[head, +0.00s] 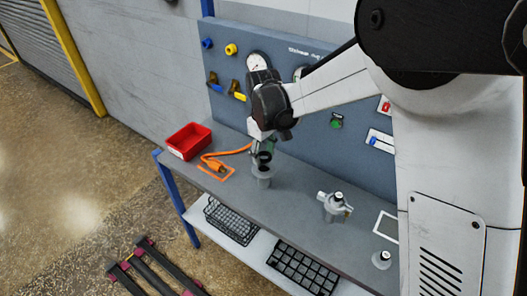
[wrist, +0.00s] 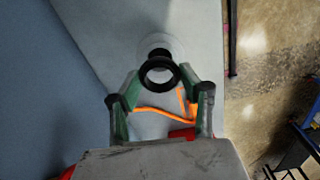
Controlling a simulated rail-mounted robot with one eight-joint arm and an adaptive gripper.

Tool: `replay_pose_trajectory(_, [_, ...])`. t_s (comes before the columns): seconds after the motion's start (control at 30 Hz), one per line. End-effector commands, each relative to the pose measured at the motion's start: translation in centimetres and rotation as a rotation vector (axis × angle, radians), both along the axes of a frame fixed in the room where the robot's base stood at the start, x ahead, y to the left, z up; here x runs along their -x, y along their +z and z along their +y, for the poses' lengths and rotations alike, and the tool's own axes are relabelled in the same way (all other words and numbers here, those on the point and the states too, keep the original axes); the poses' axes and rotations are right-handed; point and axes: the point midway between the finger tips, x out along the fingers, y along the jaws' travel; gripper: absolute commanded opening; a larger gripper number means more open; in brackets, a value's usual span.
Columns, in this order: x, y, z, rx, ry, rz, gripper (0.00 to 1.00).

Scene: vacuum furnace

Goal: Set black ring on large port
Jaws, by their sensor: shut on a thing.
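My gripper (head: 263,149) is shut on the black ring (head: 264,158). In the wrist view, its two green fingers (wrist: 160,84) hold the black ring (wrist: 143,73) by its sides, with the ring's open middle facing the camera. The large port (head: 264,178) is a grey, flanged, upright fitting on the bench, directly below the ring in the head view. In the wrist view the pale round port (wrist: 176,43) shows partly behind the ring, offset toward the top, with a dark opening. I cannot tell whether ring and port touch.
A red bin (head: 188,141) and an orange cable (head: 216,164) lie left of the port on the grey bench. A metal valve fitting (head: 335,206) and a smaller port (head: 382,260) stand to the right. A blue tool panel (head: 335,90) rises behind.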

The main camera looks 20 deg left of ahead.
Motion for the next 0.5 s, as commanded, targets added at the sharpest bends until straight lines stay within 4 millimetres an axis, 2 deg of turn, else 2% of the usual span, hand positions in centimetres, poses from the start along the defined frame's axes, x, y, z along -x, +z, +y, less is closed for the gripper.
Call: replay_pose_trajectory(0.5, [0.0,-2.3,0.0,0.0,0.0,0.0,0.26])
